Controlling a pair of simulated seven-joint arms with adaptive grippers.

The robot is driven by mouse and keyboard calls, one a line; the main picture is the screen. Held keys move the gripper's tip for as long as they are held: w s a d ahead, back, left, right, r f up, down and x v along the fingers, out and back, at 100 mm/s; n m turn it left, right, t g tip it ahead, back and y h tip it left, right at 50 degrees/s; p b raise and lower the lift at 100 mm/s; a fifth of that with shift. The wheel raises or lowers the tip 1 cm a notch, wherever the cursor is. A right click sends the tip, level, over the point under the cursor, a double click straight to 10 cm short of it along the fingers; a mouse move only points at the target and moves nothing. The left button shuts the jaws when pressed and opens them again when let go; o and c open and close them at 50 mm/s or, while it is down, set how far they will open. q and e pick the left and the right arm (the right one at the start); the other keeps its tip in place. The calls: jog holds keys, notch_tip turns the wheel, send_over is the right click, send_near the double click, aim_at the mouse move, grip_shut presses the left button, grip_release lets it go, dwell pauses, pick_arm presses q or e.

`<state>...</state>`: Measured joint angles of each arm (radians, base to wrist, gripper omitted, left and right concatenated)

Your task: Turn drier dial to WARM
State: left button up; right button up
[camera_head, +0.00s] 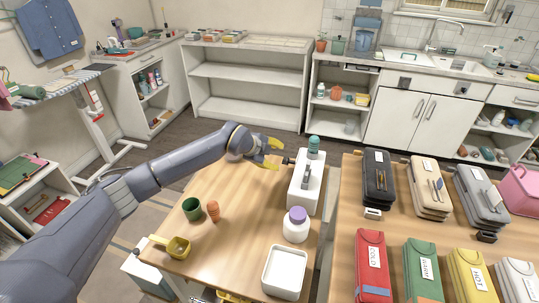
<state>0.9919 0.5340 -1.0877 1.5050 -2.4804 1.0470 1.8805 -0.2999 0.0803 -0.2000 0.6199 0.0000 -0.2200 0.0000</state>
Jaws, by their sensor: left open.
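My left gripper (277,154), with yellow fingertips, is open at the far edge of the left wooden table. It is just left of a small dark knob-like part (288,160) beside a white box-shaped unit (302,201). The gap between them is too small to judge, and I cannot tell whether they touch. The unit has a grey lever-like part (307,177) on it. I cannot make out a dial pointer or any dial marking. A green case (423,288) on the right table bears a label that seems to read WARM. My right gripper is not in view.
A teal-topped bottle (313,147) stands behind the unit, and a purple-lidded white jar (296,226) in front. A white tray (284,272), green cup (192,209) and yellow scoop (177,247) are on the left table (235,235). Several cases crowd the right table. The left table's middle is clear.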

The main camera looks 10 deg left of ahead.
pick_arm(q)
jog(key=shift+v, duration=1.75)
